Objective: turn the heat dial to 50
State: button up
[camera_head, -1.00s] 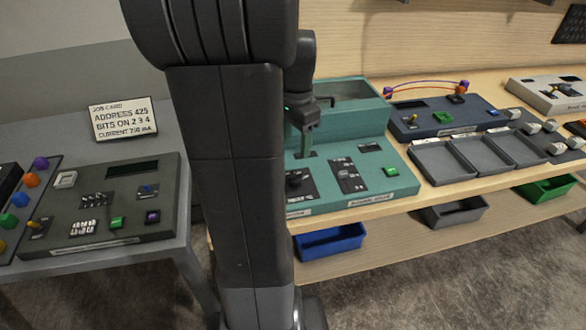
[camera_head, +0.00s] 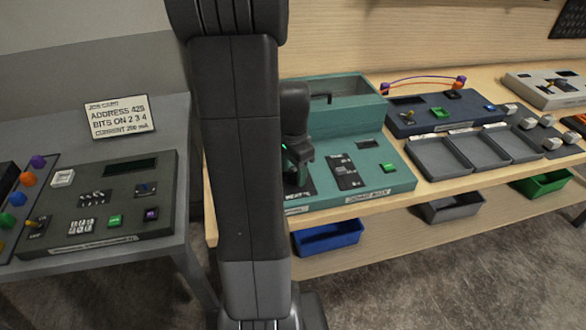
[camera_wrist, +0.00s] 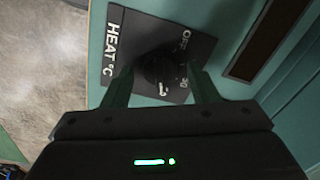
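The black heat dial (camera_wrist: 160,66) sits on a dark panel marked "HEAT °C" (camera_wrist: 118,40) on the teal console (camera_head: 375,185). My gripper (camera_wrist: 160,78) is over this panel, its two fingers apart, one on each side of the dial in the wrist view. I cannot tell whether either finger touches the dial. The dial's setting is not readable; the scale marks are small and partly hidden by the right finger. In the head view my gripper (camera_head: 298,164) points down at the console's left part and hides most of the dial.
Right of the dial are a slider panel (camera_head: 345,171) and a green button (camera_head: 388,168). The console's raised teal box (camera_head: 345,122) stands behind. A dark blue console (camera_head: 405,126) and grey trays (camera_head: 437,156) lie right. A grey console (camera_head: 60,228) stands left.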

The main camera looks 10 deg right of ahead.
jog(key=c, duration=0.8)
jog(key=shift+n, duration=0.4)
jog(key=n, duration=0.3)
jog(key=shift+n+b, duration=0.3)
jog(key=shift+n, duration=2.2)
jog(key=shift+w, duration=0.1)
jog(key=o, duration=1)
